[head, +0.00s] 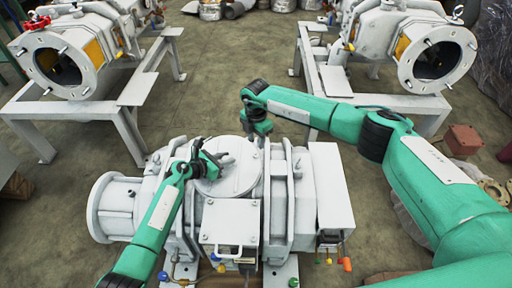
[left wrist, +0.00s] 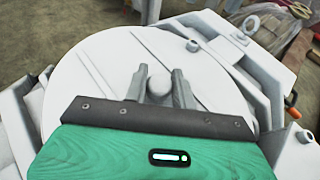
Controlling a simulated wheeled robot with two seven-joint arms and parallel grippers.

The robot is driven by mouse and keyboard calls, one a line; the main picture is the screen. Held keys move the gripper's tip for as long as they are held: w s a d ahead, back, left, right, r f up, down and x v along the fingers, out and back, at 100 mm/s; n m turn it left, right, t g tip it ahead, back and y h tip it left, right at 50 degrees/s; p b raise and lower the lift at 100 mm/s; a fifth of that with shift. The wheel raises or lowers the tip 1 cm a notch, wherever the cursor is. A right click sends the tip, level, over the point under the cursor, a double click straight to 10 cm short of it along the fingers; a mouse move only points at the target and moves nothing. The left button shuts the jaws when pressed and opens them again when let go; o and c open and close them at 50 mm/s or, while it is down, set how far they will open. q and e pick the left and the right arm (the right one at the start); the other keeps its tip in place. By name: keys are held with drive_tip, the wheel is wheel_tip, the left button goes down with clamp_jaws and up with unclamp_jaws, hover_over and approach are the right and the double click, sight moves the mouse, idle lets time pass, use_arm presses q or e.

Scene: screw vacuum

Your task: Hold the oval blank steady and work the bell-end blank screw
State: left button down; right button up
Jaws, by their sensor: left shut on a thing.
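The oval blank (head: 240,178) is a pale round-edged plate on top of the white machine; it fills the middle of the left wrist view (left wrist: 100,70). My left gripper (head: 210,165) is over the blank's left part. In the left wrist view its two fingers (left wrist: 159,82) are shut on a small white knob (left wrist: 160,77) that stands on the plate. My right gripper (head: 257,140) points down at the machine's top, just behind and right of the blank. Its fingertips are small and dark, and its opening cannot be made out. I cannot pick out the bell-end blank screw.
The white machine (head: 223,222) has a round flanged end (head: 105,208) at left and a box (head: 330,190) at right. Two similar machines on stands (head: 75,62) (head: 432,58) are behind. A red box (head: 463,139) is at right. The floor between the stands is clear.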

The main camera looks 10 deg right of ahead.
wheel_tip(320, 180, up, 6)
drive_tip(key=shift+f, duration=0.15)
idle(0.3)
use_arm(q)
drive_tip(key=c, duration=1.1)
unclamp_jaws()
drive_tip(key=shift+o, duration=0.2)
